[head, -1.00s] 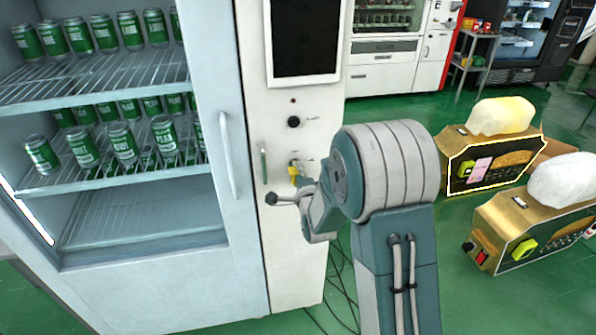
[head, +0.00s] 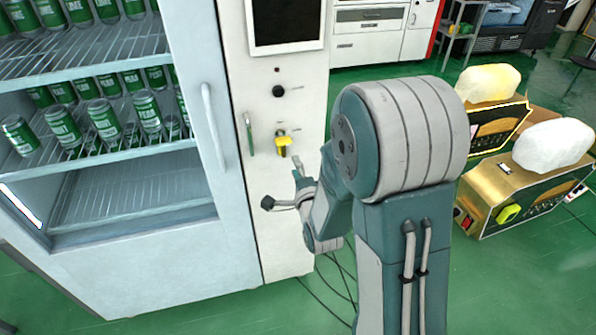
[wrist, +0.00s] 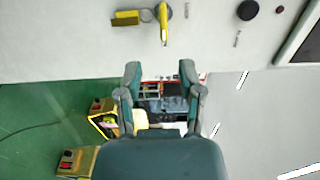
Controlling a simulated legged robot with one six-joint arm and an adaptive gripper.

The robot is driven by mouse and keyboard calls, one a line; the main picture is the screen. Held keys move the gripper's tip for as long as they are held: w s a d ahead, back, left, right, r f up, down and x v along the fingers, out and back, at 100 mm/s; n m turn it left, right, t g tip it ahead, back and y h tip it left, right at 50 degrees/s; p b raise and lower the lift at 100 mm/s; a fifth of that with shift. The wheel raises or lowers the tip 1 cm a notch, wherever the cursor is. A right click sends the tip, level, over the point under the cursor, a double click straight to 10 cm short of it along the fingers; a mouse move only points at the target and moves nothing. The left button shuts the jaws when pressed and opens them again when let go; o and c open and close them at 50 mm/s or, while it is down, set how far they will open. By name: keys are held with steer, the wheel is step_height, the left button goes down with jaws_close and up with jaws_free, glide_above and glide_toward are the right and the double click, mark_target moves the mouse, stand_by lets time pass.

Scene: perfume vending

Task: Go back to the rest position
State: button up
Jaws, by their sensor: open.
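My gripper (wrist: 159,70) is open and empty in the wrist view, its two fingers apart. A yellow piece (head: 283,143) is on that panel, above and left of my wrist. It also shows in the wrist view (wrist: 163,22), beyond the fingertips and apart from them.
A glass-door cabinet (head: 160,255) with green cans stands at left. A black screen (head: 286,20) and black knob (head: 279,91) are on the panel. Gold boxes (head: 525,190) with pale lumps stand at right. Cables (head: 335,280) lie on the green floor.

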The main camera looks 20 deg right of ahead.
steer(key=shift+s, duration=0.65)
steer(key=s+r+n+g, duration=0.5)
steer(key=s+n, duration=0.4)
steer(key=s, duration=0.3)
steer(key=s+r+n+g, duration=0.6)
steer(key=s+n, duration=0.3)
steer(key=s, duration=0.3)
steer(key=shift+s+a+g, duration=0.35)
steer(key=shift+a+g, duration=0.05)
steer(key=shift+g, duration=0.3)
